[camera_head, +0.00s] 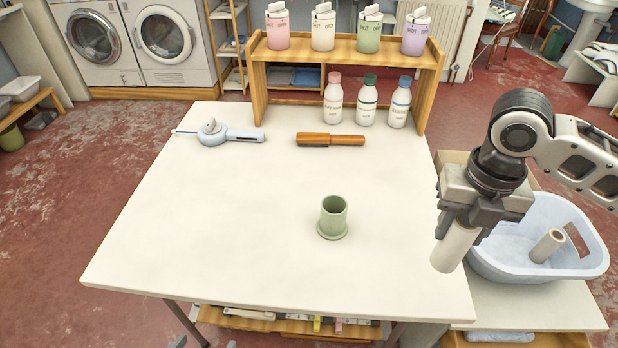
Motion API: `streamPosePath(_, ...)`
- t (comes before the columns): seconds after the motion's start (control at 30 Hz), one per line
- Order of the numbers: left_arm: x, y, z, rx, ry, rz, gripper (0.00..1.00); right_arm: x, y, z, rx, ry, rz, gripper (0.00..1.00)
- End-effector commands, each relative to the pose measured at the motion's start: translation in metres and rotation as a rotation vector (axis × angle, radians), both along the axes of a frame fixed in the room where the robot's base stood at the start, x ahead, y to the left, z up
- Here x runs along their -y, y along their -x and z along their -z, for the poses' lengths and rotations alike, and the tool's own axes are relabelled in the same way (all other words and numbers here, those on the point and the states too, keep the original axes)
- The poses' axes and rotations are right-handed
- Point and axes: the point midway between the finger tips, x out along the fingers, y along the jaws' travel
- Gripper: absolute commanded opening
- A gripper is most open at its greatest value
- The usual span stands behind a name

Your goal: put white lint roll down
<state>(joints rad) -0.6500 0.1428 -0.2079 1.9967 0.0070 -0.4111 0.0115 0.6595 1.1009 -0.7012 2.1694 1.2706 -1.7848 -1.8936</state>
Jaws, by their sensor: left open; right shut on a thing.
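My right gripper (470,212) comes in from the right and is shut on the white lint roll (454,249). The roll hangs down slightly tilted, at the right edge of the white table (210,230); whether it touches the table cannot be told. A green cup-like holder (333,218) with a wide foot stands upright and looks empty on the table, left of the roll. My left gripper is not in view.
A pale blue basket (585,262) holding another hollow pale roll (547,246) stands at the right. A brush (330,139) and a light blue tool (222,133) lie at the back. A wooden shelf (345,50) carries bottles. The table's left and front are clear.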

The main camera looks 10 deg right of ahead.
Motion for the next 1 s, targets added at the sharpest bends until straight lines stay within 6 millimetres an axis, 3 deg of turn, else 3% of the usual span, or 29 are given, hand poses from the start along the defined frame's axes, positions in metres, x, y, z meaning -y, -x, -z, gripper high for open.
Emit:
streamPosePath(0.27, 0.001, 0.002, -0.001, -0.002, 0.002, 0.0, 0.77, 0.001, -0.01, 0.005, 0.001, -0.002, -0.017, 0.18)
streamPosePath(0.63, 0.0, 0.002, -0.002, -0.003, 0.001, -0.001, 0.77, 0.011, -0.096, 0.046, -0.003, -0.001, -0.014, 0.18)
streamPosePath(0.8, 0.0, 0.002, -0.001, -0.003, 0.001, -0.001, 0.77, 0.014, -0.12, 0.078, -0.003, -0.001, -0.015, 0.18)
streamPosePath(1.0, 0.0, 0.002, -0.001, -0.003, 0.001, -0.001, 0.77, 0.017, -0.133, 0.094, 0.0, -0.001, -0.016, 0.18)
